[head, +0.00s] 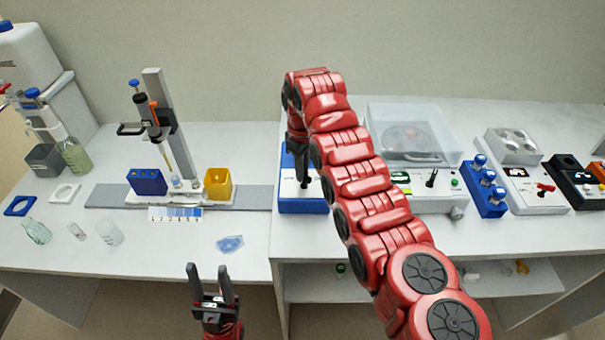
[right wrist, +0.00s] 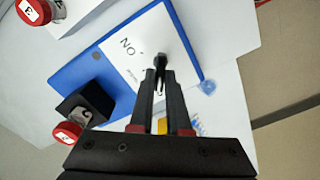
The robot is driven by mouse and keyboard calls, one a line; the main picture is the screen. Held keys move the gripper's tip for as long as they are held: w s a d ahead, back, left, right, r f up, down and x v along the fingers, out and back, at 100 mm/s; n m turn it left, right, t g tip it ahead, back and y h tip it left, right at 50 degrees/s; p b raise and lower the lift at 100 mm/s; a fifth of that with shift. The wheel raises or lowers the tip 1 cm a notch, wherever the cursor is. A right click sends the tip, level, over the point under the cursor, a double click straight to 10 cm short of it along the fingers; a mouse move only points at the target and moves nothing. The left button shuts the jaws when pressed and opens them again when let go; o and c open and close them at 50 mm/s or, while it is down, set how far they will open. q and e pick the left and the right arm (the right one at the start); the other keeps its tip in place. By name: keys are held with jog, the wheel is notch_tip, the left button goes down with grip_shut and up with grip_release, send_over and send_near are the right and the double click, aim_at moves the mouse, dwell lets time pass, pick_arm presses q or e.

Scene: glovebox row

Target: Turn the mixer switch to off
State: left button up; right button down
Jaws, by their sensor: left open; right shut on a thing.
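A blue base with a white top panel (right wrist: 140,42) carries a black switch lever (right wrist: 161,60) and a printed "ON" label. I take this as the mixer. The blue base also shows in the head view (head: 290,206), partly hidden by my right arm. My right gripper (right wrist: 161,74) points down over the panel, its fingers shut on the switch lever. It also shows in the head view (head: 303,182). The lever's exact setting is hard to tell. My left gripper (head: 208,268) is open and empty, low in front of the left bench.
Left of the mixer stand a blue block (head: 147,182), a yellow cup (head: 217,185) and a pipette stand (head: 160,110). To the right are a clear-lidded device (head: 410,135) and a blue vial rack (head: 484,190). A black block (right wrist: 85,104) sits by the mixer.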

dwell(0.4)
jog(key=c, duration=0.9)
grip_release()
jog(key=shift+r, duration=0.5)
notch_tip(320, 180, up, 5)
jog(key=shift+b, duration=0.55)
notch_tip(320, 180, up, 12)
jog(key=p, duration=1.1)
jog(key=shift+f, duration=0.25)
jog(key=shift+f, duration=0.1)
